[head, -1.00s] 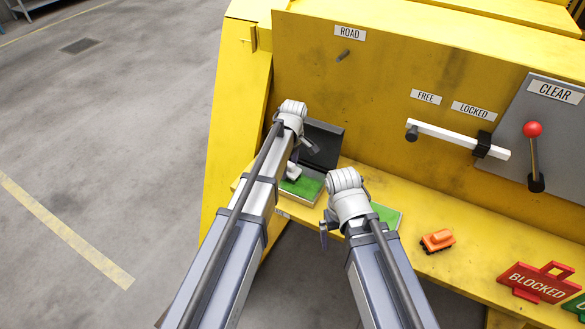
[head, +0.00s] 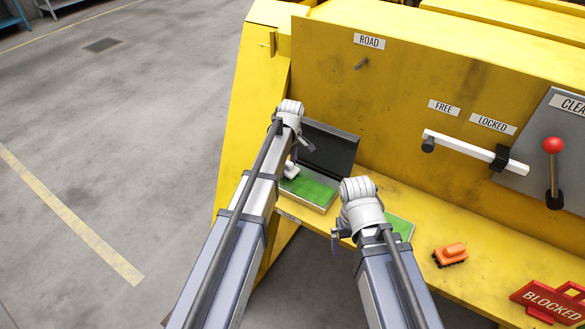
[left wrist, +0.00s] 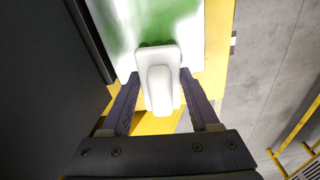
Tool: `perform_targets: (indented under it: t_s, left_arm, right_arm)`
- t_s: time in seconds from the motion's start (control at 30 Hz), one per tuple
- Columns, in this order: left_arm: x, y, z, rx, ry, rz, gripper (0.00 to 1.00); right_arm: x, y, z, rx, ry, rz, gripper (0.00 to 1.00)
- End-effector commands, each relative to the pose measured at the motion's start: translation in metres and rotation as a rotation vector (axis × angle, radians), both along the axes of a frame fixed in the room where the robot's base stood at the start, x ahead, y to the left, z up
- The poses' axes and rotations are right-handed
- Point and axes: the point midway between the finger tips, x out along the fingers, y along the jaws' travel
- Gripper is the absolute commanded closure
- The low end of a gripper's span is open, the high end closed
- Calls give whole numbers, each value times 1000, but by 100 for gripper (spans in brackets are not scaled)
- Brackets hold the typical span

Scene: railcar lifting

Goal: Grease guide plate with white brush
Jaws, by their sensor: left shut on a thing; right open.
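My left gripper (head: 292,158) is shut on the white brush (left wrist: 160,88), one dark finger on each side of it. In the head view the brush (head: 290,170) is at the left end of a green-topped plate (head: 314,189) on the yellow ledge. In the left wrist view the plate (left wrist: 190,38) looks pale with green patches, and the brush overlaps its near edge. I cannot tell whether the bristles touch it. My right gripper (head: 340,240) is open and empty, low in front of the ledge, partly hidden by its wrist.
A black panel (head: 330,146) stands behind the plate. Another green surface (head: 401,227) is partly hidden behind my right arm. An orange toy railcar (head: 450,254) and a red BLOCKED sign (head: 548,302) lie farther right. A white lever bar (head: 470,150) juts from the yellow wall.

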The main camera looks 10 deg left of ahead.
Motion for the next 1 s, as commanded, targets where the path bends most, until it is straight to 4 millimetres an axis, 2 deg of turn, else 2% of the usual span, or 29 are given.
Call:
perform_targets:
  t_s: [0.1,0.3,0.63,1.0]
  left_arm:
    - [2,7,-1,2,0,2,100]
    - [4,6,-1,3,0,1,100]
    - [25,-1,1,2,-1,0,100]
    - [22,-9,1,1,0,-1,100]
  right_arm:
    - [0,0,-1,0,0,0,3]
    - [0,0,-1,0,0,0,3]
    - [0,0,1,0,0,0,3]
    - [0,0,1,0,0,0,3]
